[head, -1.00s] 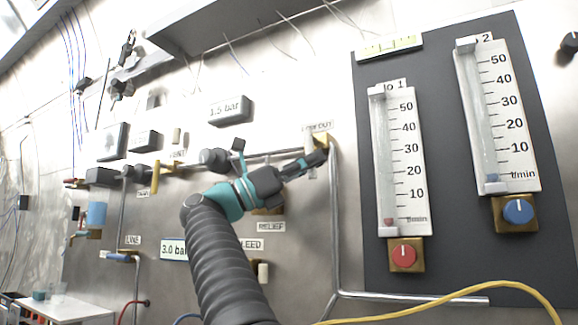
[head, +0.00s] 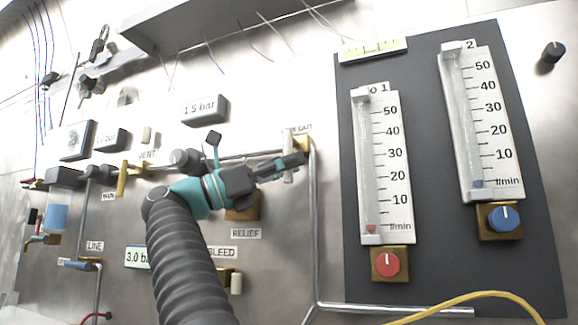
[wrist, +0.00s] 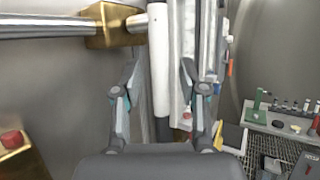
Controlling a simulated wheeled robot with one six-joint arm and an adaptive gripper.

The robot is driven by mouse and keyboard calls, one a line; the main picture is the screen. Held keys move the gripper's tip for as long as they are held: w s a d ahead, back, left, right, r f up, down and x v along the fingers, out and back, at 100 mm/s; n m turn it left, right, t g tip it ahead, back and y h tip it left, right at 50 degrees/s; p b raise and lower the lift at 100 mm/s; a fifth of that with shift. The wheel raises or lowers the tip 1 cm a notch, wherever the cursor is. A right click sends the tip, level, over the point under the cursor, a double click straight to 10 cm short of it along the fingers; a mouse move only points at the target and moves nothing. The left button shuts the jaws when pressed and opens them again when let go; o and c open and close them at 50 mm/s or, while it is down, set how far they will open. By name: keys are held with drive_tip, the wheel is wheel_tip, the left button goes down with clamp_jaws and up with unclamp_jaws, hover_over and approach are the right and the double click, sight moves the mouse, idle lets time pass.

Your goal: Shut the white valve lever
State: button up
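The white valve lever (wrist: 159,58) hangs down from a brass valve body (wrist: 108,25) in the wrist view. In the head view the lever (head: 288,177) is partly hidden behind my gripper (head: 288,164); its brass body (head: 300,141) shows just above. My gripper is open in the wrist view (wrist: 160,80), with one finger on each side of the lever in the picture. I see gaps between the fingers and the lever; how deep the lever sits between them, I cannot tell.
A steel pipe (head: 314,230) runs down just right of the lever. The flowmeter panel (head: 430,180) stands further right. A brass relief valve (head: 243,207) and a yellow vent lever (head: 122,179) are left. A yellow hose (head: 470,299) crosses the lower right.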

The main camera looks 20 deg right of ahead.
drive_tip(key=shift+a, duration=0.1)
drive_tip(key=v, duration=1.2)
idle(0.4)
